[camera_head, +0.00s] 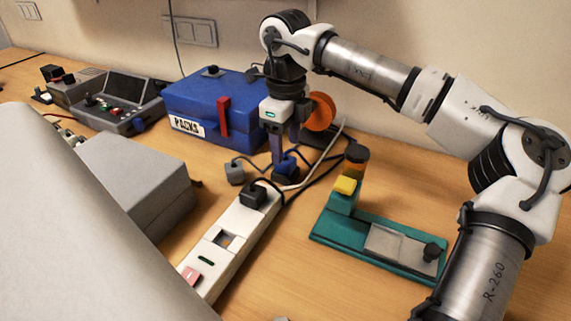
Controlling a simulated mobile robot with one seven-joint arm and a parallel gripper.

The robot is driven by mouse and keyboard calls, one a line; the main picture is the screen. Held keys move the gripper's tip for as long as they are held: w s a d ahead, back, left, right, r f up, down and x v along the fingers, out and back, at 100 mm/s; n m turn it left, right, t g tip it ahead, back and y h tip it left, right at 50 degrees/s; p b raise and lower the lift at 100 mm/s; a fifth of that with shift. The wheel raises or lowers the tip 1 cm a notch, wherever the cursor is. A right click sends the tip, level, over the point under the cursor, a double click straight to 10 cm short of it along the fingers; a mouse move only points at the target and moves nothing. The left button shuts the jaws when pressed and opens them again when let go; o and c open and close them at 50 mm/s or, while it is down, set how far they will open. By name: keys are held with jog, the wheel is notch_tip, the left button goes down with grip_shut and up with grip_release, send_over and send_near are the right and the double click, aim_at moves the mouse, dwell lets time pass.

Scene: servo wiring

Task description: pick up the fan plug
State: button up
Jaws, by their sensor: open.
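Three plugs show, and no label tells me which is the fan plug. A dark blue plug (286,168) is on the table beyond the white power strip, directly under my gripper. My gripper (285,158) points down with its fingers at the blue plug; it is open, and I cannot tell whether the fingers touch the plug. A grey plug (235,173) lies to the left of it. A black plug (253,194) sits in the far end of the power strip (240,221). Cables run close around these plugs.
A blue box (205,100) marked PACKS stands behind to the left, an orange reel (320,111) behind to the right. A teal fixture (335,232) with a yellow block stands at right. A grey box (135,170) is at left. Bare table lies between strip and fixture.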

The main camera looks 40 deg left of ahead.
aim_at(286, 159)
notch_tip(286, 159, down, 4)
jog(key=shift+r, duration=0.1)
jog(key=c, duration=1.1)
jog(key=shift+r, duration=0.1)
notch_tip(286, 159, up, 10)
jog(key=shift+f, duration=0.1)
